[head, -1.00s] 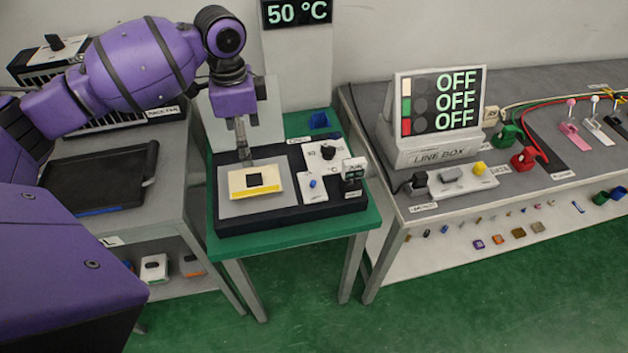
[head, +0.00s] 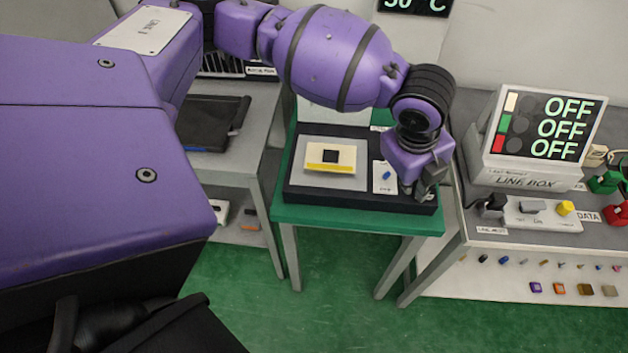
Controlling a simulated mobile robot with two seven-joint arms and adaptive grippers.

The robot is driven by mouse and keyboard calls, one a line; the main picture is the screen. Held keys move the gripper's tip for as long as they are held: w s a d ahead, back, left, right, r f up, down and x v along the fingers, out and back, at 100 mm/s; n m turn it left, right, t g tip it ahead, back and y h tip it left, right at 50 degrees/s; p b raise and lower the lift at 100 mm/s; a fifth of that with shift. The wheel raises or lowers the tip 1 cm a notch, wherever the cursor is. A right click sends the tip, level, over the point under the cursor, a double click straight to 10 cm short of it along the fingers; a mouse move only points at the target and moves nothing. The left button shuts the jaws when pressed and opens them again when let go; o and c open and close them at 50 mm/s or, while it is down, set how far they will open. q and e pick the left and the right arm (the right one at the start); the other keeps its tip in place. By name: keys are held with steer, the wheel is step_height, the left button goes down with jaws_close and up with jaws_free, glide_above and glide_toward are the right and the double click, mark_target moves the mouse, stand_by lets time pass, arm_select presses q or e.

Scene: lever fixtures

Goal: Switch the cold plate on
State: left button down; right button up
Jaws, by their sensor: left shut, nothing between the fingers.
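The cold plate unit (head: 300,196) is a dark base with a grey plate (head: 296,180) on the green table. A cream and yellow block (head: 330,156) with a black square lies on the plate. A white panel with a small blue knob (head: 387,175) sits right of the plate. My left gripper (head: 423,192) is shut and empty, pointing down at the unit's right front corner. It and its wrist hide the black dial and the black-and-white switch there; I cannot tell whether it touches the switch. My right gripper is out of view.
A wall display (head: 416,6) above is partly cut off. On the right bench stand the line box (head: 520,178), reading OFF on three rows, and a strip with a yellow button (head: 566,208). A black tray (head: 205,122) lies on the left bench.

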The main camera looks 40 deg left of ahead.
mark_target(386, 176)
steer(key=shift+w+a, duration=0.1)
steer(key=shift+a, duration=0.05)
arm_select(q)
steer(key=b+x, duration=0.1)
steer(key=x, duration=0.8)
steer(key=shift+a+f, duration=0.1)
steer(key=shift+f, duration=0.25)
steer(key=a, duration=0.1)
steer(key=w+a+r, duration=0.1)
steer(key=shift+w+a+p, duration=0.2)
steer(key=shift+a+p, duration=0.1)
steer(key=shift+p, duration=0.05)
steer(key=shift+w+a, duration=0.1)
steer(key=shift+a, duration=0.3)
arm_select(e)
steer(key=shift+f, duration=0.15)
arm_select(q)
steer(key=shift+w, duration=0.2)
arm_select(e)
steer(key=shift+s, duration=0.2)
